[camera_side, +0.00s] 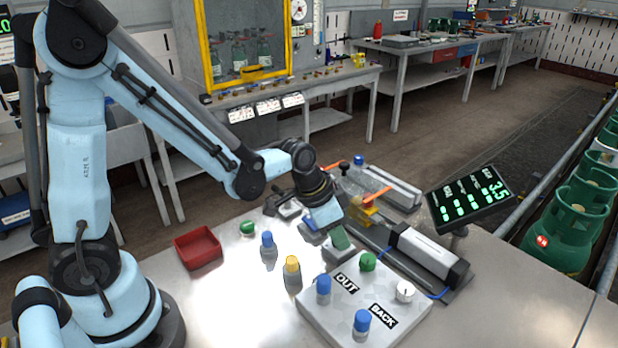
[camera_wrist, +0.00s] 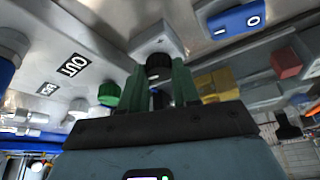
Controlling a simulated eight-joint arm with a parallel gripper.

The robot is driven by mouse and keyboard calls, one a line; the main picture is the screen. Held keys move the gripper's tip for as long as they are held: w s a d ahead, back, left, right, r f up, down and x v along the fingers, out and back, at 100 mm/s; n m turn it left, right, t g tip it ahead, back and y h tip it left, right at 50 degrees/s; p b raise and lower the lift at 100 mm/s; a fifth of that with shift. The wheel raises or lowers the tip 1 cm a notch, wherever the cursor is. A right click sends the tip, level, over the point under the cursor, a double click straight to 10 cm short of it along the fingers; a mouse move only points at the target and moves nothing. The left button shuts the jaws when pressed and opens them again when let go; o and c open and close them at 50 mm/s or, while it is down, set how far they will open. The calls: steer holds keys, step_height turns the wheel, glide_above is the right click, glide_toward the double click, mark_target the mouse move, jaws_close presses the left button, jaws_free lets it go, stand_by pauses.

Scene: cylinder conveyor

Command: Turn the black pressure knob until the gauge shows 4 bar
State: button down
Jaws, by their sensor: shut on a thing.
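The black knob (camera_wrist: 158,65) shows in the wrist view, between the two green fingers of my gripper (camera_wrist: 160,82). The fingers are shut on it from both sides. It sits in front of a pale grey block. In the side view my gripper (camera_side: 341,239) points down at the bench, and its green finger and the arm hide the knob. The dark display (camera_side: 468,198) with green digits stands at the right. Its largest digits read 3.5; the smaller text beside them is too small to read surely.
A pale panel (camera_side: 335,318) marked OUT and BACK carries blue, green and white knobs. Yellow and blue-topped pegs and a red tray (camera_side: 198,248) stand on the bench left of it. A white cylinder (camera_side: 428,256) lies right of my gripper. Green gas bottles (camera_side: 565,222) line the far right.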

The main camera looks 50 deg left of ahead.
steer(key=shift+m, duration=0.7)
steer(key=shift+g+h, duration=0.3)
steer(key=c, duration=0.8)
jaws_free()
steer(key=shift+v, duration=6.05)
steer(key=shift+s, duration=0.15)
steer(key=shift+s+a+f+n+t+y, duration=0.1)
steer(key=shift+s+a+n+t+y, duration=0.45)
steer(key=shift+s+n, duration=0.45)
steer(key=shift+s+a+f+n+t+y, duration=0.1)
steer(key=shift+s+a+n+t+y, duration=0.2)
steer(key=shift+s+n+t, duration=0.5)
steer(key=shift+s+a+n+t+y, duration=0.35)
steer(key=shift+s+a+n+t, duration=0.15)
steer(key=shift+s+n, duration=0.65)
